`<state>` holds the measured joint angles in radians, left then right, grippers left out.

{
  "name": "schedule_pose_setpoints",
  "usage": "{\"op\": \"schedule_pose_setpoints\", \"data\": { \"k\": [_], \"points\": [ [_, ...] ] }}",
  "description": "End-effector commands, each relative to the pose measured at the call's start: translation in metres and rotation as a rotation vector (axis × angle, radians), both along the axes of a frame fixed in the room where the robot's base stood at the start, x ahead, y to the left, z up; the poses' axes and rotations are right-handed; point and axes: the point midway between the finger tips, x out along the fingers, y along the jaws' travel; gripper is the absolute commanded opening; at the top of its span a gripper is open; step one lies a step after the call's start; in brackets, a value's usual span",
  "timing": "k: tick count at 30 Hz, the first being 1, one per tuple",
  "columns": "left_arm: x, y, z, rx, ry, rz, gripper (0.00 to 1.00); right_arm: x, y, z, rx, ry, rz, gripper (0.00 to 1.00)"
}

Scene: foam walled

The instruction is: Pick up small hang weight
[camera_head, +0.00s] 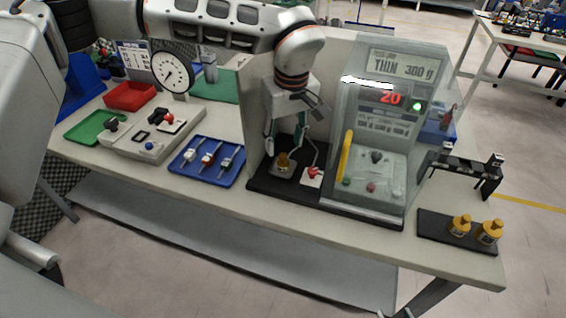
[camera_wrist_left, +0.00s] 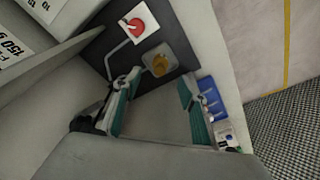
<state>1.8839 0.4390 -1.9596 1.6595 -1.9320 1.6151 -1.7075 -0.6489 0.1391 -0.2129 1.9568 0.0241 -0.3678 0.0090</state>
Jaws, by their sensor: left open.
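A small gold weight (camera_head: 283,160) sits on a pale square pad on the black base, left of the clear-fronted test stand. It also shows in the left wrist view (camera_wrist_left: 160,65). My left gripper (camera_head: 286,143) is open and points down above this weight. In the left wrist view its two green-lined fingers (camera_wrist_left: 158,85) are apart, with the weight just beyond the tips and nothing between them. Two more gold weights, a smaller one (camera_head: 460,225) and a larger one (camera_head: 489,233), stand on a black tray (camera_head: 432,224) at the right. My right gripper is not in view.
A grey panel (camera_head: 257,115) stands left of my gripper; the clear-fronted stand (camera_head: 385,150) with a yellow handle is to its right. A red button (camera_head: 312,173) and thin bent rod are close by. A blue tray (camera_head: 185,172), dial gauge (camera_head: 172,72) and black rack (camera_head: 470,172) stand on the table.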

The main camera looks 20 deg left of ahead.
Motion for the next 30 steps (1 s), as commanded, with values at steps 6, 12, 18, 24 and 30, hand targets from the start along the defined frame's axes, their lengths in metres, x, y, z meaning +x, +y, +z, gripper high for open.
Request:
{"op": "schedule_pose_setpoints", "data": {
  "k": [6,12,18,24,30],
  "points": [
    [0.002,0.003,-0.026,0.001,0.005,0.002,0.42,0.003,0.000,0.005,0.002,-0.008,0.000,0.40],
    [0.005,0.005,-0.054,-0.001,0.002,0.000,0.42,0.004,0.000,0.009,0.003,-0.012,0.000,0.40],
    [0.007,0.006,-0.062,-0.001,-0.001,0.000,0.42,0.003,0.000,0.009,0.002,-0.011,0.000,0.40],
    [0.007,0.006,-0.062,-0.001,-0.001,0.000,0.32,0.003,0.000,0.007,0.002,-0.009,-0.001,0.40],
    [0.007,0.006,-0.062,0.000,0.000,0.000,0.00,0.002,0.000,0.005,0.001,-0.005,0.000,0.40]
  ]
}}
